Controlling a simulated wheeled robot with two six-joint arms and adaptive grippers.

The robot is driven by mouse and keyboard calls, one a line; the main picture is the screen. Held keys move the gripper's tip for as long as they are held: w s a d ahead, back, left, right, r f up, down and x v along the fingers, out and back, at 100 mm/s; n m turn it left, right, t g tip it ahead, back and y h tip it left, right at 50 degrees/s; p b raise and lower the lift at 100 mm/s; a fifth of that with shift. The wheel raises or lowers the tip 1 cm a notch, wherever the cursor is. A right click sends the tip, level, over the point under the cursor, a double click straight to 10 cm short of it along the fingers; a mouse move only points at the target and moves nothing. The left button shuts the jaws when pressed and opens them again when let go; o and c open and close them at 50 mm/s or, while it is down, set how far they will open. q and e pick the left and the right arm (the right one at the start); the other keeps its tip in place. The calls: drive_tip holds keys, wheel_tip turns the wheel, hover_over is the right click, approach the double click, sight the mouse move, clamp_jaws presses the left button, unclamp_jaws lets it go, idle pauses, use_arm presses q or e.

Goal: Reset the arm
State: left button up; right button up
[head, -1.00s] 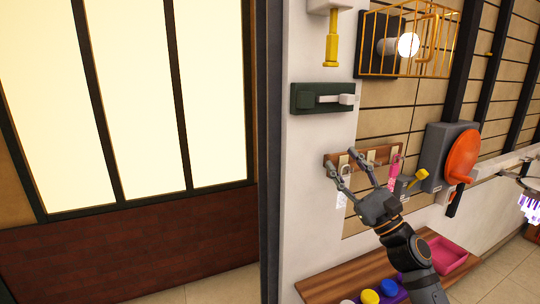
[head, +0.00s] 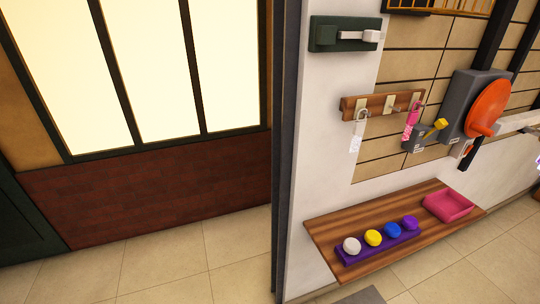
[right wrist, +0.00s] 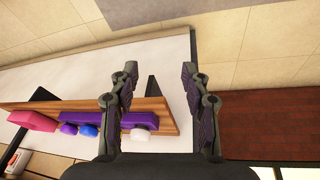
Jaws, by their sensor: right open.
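My right gripper (right wrist: 158,95) shows in the right wrist view, with its two dark fingers spread apart and nothing between them. Its arm is out of the head view. In the right wrist view the wooden shelf (right wrist: 168,116) lies past the left finger. My left gripper is in neither view now.
The shelf in the head view (head: 330,225) carries a purple strip with several coloured knobs and a pink tray (head: 449,206). Above are a hook rack (head: 350,105) with hanging tags, a green-backed latch (head: 323,35) and a grey box with an orange disc (head: 487,108). Open floor (head: 170,262) lies left.

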wheel_tip(320, 180, down, 25)
drive_tip(key=s+d+g, duration=0.1)
drive_tip(key=s+d, duration=0.1)
drive_tip(key=s+d+f+g, duration=0.1)
drive_tip(key=s+f, duration=1.5)
drive_tip(key=s, duration=0.3)
drive_tip(key=shift+d+f+m, duration=0.3)
drive_tip(key=shift+c, duration=0.4)
